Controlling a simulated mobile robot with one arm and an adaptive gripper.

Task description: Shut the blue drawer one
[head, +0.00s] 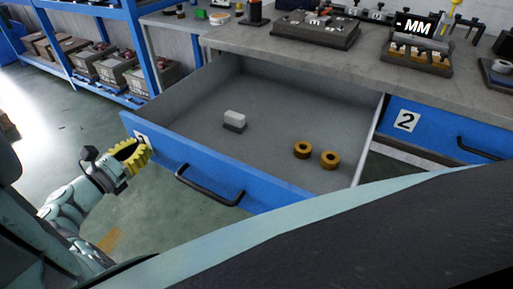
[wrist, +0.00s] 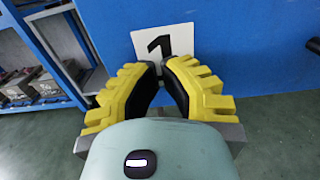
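Blue drawer one is pulled out, its blue front (head: 245,189) standing well out from the bench. The front has a black bar handle (head: 205,187) and a white label "1" (head: 142,139) at its left end. My gripper (head: 138,152), with yellow ridged fingers, is at the left end of the front, near the label. In the wrist view my gripper (wrist: 160,66) points at the label (wrist: 162,42). Its fingertips lie close together with a narrow gap and nothing held. Whether the tips touch the front cannot be told.
Inside the drawer lie a white-and-grey block (head: 234,120) and two brown rings (head: 302,150) (head: 330,159). Blue drawer two (head: 440,130) is at right, closed. The bench top (head: 250,38) bears fixtures and tools. A blue shelf rack (head: 100,10) with bins stands at left.

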